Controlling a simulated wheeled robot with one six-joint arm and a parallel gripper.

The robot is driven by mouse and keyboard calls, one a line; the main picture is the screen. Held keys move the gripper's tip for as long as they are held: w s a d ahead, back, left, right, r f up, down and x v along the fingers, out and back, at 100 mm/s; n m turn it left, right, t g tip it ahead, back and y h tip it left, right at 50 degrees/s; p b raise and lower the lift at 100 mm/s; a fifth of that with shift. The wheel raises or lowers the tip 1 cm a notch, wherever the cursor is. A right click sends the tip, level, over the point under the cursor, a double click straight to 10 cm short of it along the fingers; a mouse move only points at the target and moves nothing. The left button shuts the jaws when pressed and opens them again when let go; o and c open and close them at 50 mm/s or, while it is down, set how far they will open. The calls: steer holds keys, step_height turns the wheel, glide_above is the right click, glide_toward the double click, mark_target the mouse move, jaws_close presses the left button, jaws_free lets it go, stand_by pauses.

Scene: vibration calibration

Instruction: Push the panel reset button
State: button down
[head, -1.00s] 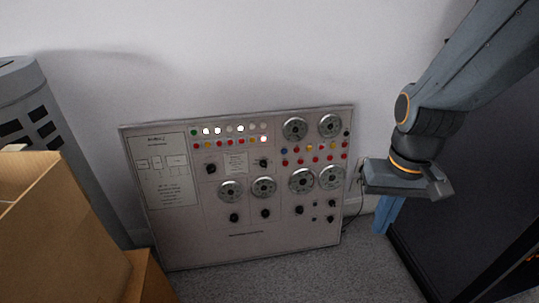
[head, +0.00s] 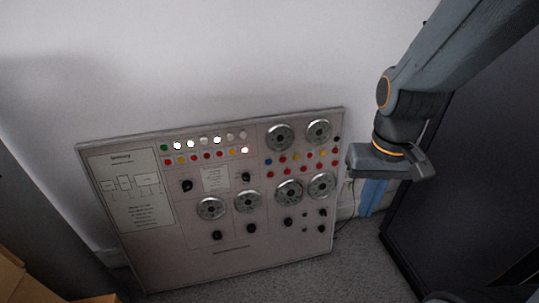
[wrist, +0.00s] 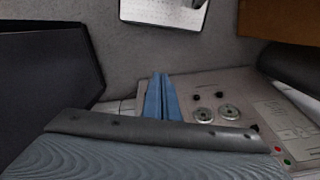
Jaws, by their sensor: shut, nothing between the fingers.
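The pale panel (head: 165,262) leans against the wall in the head view, with rows of coloured buttons (head: 207,155), white lights (head: 217,140), round metal dials (head: 289,191) and black knobs (head: 217,235). I cannot tell which button is the reset. My gripper (head: 369,200) is at the panel's right edge, blue fingers pointing down, partly hidden by my wrist. In the wrist view my gripper's fingers (wrist: 160,82) are together and empty, beside the panel (wrist: 242,88). A red button (wrist: 278,151) and a green one (wrist: 287,162) show there at lower right.
A large dark cabinet (head: 455,165) stands right of the panel, close to my arm. A light wooden box (head: 10,275) is at the lower left. Grey carpet (head: 300,277) lies in front of the panel. A bright white rectangle (wrist: 165,12) shows atop the wrist view.

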steer(key=shift+w, duration=0.1)
steer(key=w+a+f+n+t+b, duration=0.1)
steer(key=w+a+f+t+b, duration=0.2)
steer(key=w+a+f, duration=0.35)
steer(key=w+a+f+n+t+b, duration=0.1)
steer(key=w+a+f+t+b, duration=0.2)
steer(key=w, duration=0.7)
steer(key=w+a+f+n+t+b, duration=0.1)
steer(key=w+a+f+t+b, duration=0.15)
steer(key=w+a+f, duration=0.5)
step_height(320, 180, down, 5)
steer(key=w+a+n+t+h+b, duration=0.2)
steer(key=w+t+h+b, duration=0.1)
steer(key=t+h+b, duration=0.3)
steer(key=h+b, duration=0.2)
steer(key=b, duration=0.1)
steer(key=shift+a+r+n+h, duration=0.15)
steer(key=shift+a+n+h, duration=0.1)
steer(key=shift+n+h, duration=0.05)
steer(key=shift+b, duration=0.3)
